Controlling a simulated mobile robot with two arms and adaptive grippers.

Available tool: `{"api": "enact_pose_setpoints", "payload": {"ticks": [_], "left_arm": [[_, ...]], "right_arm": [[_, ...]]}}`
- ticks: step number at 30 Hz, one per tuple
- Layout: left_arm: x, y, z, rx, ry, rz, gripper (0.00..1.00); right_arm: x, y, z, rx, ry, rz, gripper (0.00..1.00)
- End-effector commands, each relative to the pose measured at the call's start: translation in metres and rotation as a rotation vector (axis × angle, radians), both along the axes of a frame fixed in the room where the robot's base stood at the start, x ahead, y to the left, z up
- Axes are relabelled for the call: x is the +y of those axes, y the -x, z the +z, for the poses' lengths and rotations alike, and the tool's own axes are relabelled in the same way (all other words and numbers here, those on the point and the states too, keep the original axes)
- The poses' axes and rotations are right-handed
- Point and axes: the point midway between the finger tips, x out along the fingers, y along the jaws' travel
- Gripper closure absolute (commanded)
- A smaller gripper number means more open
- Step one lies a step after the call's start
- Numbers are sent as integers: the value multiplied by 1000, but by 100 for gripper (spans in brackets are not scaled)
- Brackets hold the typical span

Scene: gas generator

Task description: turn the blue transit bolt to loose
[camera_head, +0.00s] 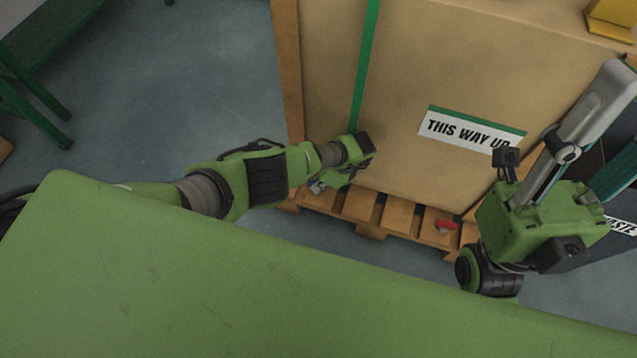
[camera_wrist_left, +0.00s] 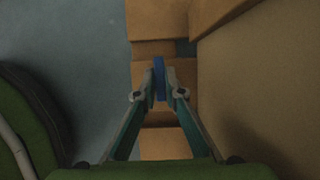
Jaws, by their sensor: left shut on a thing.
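The blue transit bolt (camera_wrist_left: 159,78) shows in the left wrist view as a narrow blue upright piece between my left fingertips. My left gripper (camera_wrist_left: 160,86) is shut on it, with one finger on each side. In the head view, my left gripper (camera_head: 323,184) reaches down at the lower left corner of the crate, by the pallet's edge. A small bit of blue (camera_head: 316,187) shows there. The gripper hides most of the bolt, and I cannot read its turn position.
A large crate (camera_head: 400,70) with a green strap and a "THIS WAY UP" label stands on a wooden pallet (camera_head: 361,205). A red piece (camera_head: 446,225) sits at the pallet's front edge. A dark bin is at the right. Floor on the left is clear up to a green frame (camera_head: 40,95).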

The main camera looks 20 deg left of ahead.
Motion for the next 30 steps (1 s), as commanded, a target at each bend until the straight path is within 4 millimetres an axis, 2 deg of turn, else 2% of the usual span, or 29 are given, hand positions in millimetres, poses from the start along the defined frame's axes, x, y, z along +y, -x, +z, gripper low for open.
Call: {"api": "enact_pose_setpoints", "payload": {"ticks": [13, 15, 16, 30], "left_arm": [[-1, 2, -1, 2, 4, 13, 100], [-1, 2, -1, 2, 4, 13, 78], [-1, 2, -1, 1, 3, 12, 74], [-3, -1, 4, -1, 3, 8, 74]], "right_arm": [[0, -1, -1, 3, 1, -1, 60], [0, -1, -1, 3, 1, 0, 60], [0, -1, -1, 3, 1, 0, 60], [0, -1, -1, 4, 1, -1, 60]]}}
